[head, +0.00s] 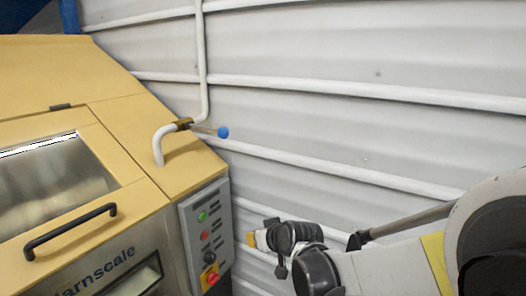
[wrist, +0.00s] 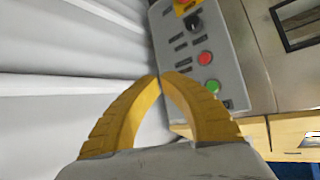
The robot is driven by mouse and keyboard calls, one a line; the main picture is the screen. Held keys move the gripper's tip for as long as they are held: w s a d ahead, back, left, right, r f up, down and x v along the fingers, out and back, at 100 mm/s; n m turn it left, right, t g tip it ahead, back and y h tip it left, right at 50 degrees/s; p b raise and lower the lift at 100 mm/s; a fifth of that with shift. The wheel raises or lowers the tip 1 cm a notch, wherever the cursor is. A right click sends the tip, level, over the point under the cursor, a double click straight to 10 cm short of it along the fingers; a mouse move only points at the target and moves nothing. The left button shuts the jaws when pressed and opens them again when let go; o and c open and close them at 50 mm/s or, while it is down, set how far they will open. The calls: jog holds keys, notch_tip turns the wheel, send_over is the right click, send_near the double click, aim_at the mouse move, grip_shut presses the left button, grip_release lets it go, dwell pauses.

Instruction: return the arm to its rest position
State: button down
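My arm reaches in from the lower right in the head view. My gripper (head: 252,239) shows there as a small yellow tip, just right of the grey control panel (head: 206,237) and in front of the corrugated wall. In the wrist view, the two yellow fingers of my gripper (wrist: 162,77) curve together and their tips meet, with nothing seen between them. The control panel (wrist: 222,45) appears upside down behind the fingertips. I cannot tell the exact gap between fingertips and panel.
The yellow and steel hopper machine (head: 145,120) fills the left, with a black lid handle (head: 70,230). A pipe with a blue-knobbed valve (head: 222,132) stands above the panel. The panel carries a green button (head: 202,216) and a red-on-yellow switch (head: 210,277). White wall rails run behind my arm.

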jog(key=s+d+r+m+g+h, duration=0.1)
jog(key=s+d+r+m+h, duration=0.35)
jog(key=s+d, duration=1.35)
jog(key=s, duration=0.3)
jog(key=s+d+f+g, duration=0.1)
jog(key=s+d, duration=0.3)
jog(key=s, duration=0.3)
jog(key=shift+s+f+m+h, duration=0.15)
jog(key=shift+s+m+h, duration=0.05)
jog(key=shift+m+h, duration=0.15)
